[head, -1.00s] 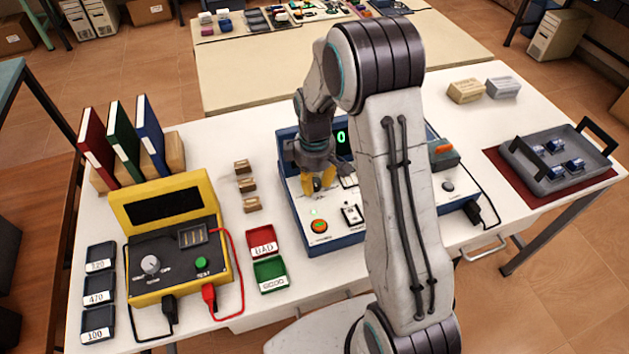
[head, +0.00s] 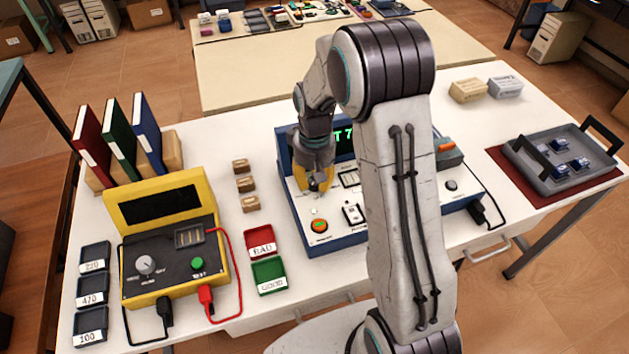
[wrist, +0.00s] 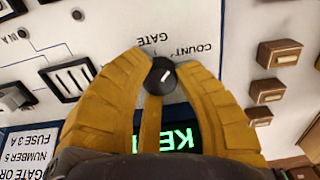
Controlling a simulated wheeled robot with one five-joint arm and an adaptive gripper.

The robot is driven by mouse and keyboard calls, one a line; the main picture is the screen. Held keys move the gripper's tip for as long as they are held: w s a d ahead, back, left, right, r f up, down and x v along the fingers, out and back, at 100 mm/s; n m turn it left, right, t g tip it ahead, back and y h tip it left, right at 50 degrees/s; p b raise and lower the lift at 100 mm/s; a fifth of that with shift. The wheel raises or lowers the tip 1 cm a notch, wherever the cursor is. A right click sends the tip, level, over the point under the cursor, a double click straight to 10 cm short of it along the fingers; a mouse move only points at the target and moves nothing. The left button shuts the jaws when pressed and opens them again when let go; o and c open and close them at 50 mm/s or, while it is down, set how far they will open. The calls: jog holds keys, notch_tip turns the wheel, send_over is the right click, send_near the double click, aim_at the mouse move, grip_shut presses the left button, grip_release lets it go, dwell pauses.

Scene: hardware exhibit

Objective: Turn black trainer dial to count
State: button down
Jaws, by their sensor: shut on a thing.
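The trainer (head: 365,226) is a blue case with a white panel, standing mid-table and partly hidden behind my arm. Its black dial (wrist: 162,78) is small and round with a white pointer line. In the wrist view, upside-down GATE and COUNT labels are printed beside it. The line tilts up and right, to the COUNT side; its exact setting is hard to tell. My gripper (wrist: 164,72), with yellow fingers, is shut on the dial from both sides. In the head view my gripper (head: 319,184) is down at the panel's left part, hiding the dial.
The trainer's green display (head: 343,133) is partly covered by my arm. A yellow tester (head: 160,290) with red and black leads stands left. Red (head: 261,254) and green (head: 268,288) trays lie between them. A grey tray (head: 530,182) with blue parts sits right.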

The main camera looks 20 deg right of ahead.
jog(key=shift+s+f+m, duration=0.1)
jog(key=shift+m, duration=0.4)
jog(key=c, duration=1.2)
grip_release()
jog(key=shift+o, duration=0.2)
notch_tip(320, 180, up, 12)
jog(key=shift+w, duration=0.2)
